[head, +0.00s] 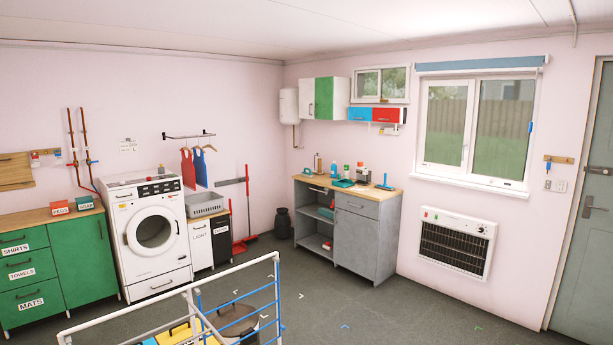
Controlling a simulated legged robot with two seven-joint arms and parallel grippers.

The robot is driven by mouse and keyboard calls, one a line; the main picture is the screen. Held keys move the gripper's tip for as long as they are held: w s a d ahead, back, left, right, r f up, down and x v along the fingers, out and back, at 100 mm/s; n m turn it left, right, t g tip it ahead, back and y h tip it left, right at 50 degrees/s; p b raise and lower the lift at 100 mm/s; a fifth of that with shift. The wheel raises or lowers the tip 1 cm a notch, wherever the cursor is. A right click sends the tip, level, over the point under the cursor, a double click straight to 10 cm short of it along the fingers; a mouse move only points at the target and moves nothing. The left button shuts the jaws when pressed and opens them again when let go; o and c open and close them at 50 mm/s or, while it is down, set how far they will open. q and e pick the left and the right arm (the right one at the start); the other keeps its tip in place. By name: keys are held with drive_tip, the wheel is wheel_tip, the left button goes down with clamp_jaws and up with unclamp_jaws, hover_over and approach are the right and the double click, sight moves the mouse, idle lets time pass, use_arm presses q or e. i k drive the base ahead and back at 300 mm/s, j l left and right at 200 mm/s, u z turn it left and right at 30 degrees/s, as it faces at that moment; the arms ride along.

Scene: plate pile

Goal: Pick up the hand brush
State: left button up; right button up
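I cannot pick out the hand brush for certain. A teal item (343,183) lies on the worktop (366,193) of the grey unit at the back. It is too small to tell whether it is a brush or a dustpan. A blue item (385,182) with an upright part stands at the worktop's right end; its kind is also unclear. A long-handled red tool (238,247) leans by the back wall, left of the unit. Neither of my grippers shows in the head view.
A white and blue rail frame (176,308) stands close in front, with a yellow box (186,334) and a round bin (236,322) behind it. A white washing machine (147,262) and green drawers (25,275) line the left wall. Grey floor (400,310) is clear before the heater (455,243).

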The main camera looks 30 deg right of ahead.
sight(309, 174)
drive_tip(key=z, duration=1.25)
drive_tip(key=i+z, duration=0.25)
drive_tip(key=i, duration=0.4)
drive_tip(key=i+l+z, duration=0.2)
drive_tip(key=i, duration=1.15)
drive_tip(key=i+l+z, duration=0.2)
drive_tip(key=i, duration=1.15)
drive_tip(key=i+j+u, duration=0.25)
drive_tip(key=i+u, duration=0.2)
drive_tip(key=i, duration=0.15)
drive_tip(key=i+u, duration=0.45)
drive_tip(key=i, duration=0.15)
drive_tip(key=i+l+u, duration=0.1)
drive_tip(key=i+u, duration=0.35)
drive_tip(key=i, duration=0.2)
drive_tip(key=i+l+u, duration=0.45)
drive_tip(key=i+j+u, duration=0.15)
drive_tip(key=i, duration=1)
drive_tip(key=i+j+u, duration=0.15)
drive_tip(key=i, duration=1.05)
drive_tip(key=i+z, duration=0.45)
drive_tip(key=i+j+z, duration=0.2)
drive_tip(key=z, duration=0.25)
drive_tip(key=i+j+z, duration=0.25)
drive_tip(key=z, duration=0.2)
drive_tip(key=i+j+z, duration=0.25)
drive_tip(key=z, duration=0.2)
drive_tip(key=i+j+z, duration=0.15)
drive_tip(key=j+z, duration=0.3)
drive_tip(key=j, duration=0.1)
